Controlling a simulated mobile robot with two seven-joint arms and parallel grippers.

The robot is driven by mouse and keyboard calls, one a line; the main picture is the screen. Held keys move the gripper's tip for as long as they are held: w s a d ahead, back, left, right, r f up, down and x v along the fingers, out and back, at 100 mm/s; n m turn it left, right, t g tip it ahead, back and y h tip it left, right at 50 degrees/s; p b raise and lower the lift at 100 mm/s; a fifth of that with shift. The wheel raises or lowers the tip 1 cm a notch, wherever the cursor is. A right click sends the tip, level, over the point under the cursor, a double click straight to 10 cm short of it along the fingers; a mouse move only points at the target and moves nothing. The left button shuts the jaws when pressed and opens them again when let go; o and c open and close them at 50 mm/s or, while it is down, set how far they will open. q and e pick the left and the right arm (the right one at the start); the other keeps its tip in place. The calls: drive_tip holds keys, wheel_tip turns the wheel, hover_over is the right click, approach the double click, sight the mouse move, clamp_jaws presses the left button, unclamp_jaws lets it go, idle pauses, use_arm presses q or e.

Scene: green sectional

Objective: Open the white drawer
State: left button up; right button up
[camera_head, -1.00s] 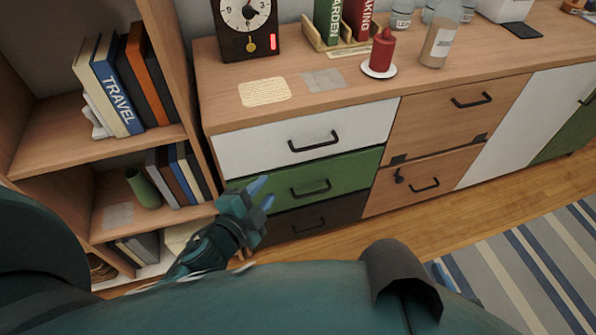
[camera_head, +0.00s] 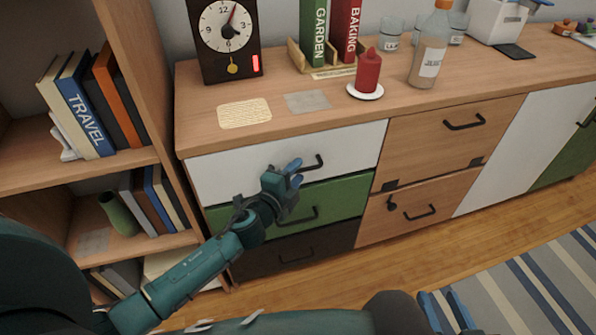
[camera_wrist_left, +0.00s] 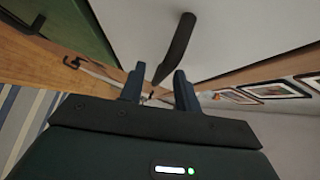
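The white drawer (camera_head: 228,174) is the top left drawer of the wooden cabinet, and its front looks flush and shut. Its dark bar handle (camera_head: 319,163) is partly hidden behind my left gripper (camera_head: 295,174). My left gripper is in front of the drawer, just below the handle, with its fingers apart and empty. In the left wrist view, the handle (camera_wrist_left: 176,50) lies just beyond the gap between the two fingertips (camera_wrist_left: 158,82); contact cannot be made out. My right gripper (camera_head: 448,312) shows only in part at the bottom edge, and its finger state is unclear.
A green drawer (camera_head: 345,200) and a dark drawer (camera_head: 325,240) sit below. On the cabinet top (camera_head: 310,120) stand a clock (camera_head: 227,38), a red candle (camera_head: 368,72), books and a bottle (camera_head: 429,55). A bookshelf (camera_head: 150,100) stands close on the left. Floor space in front is open.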

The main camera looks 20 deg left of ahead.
use_arm(q)
drive_tip(key=shift+x, duration=0.85)
drive_tip(key=shift+c, duration=0.2)
clamp_jaws()
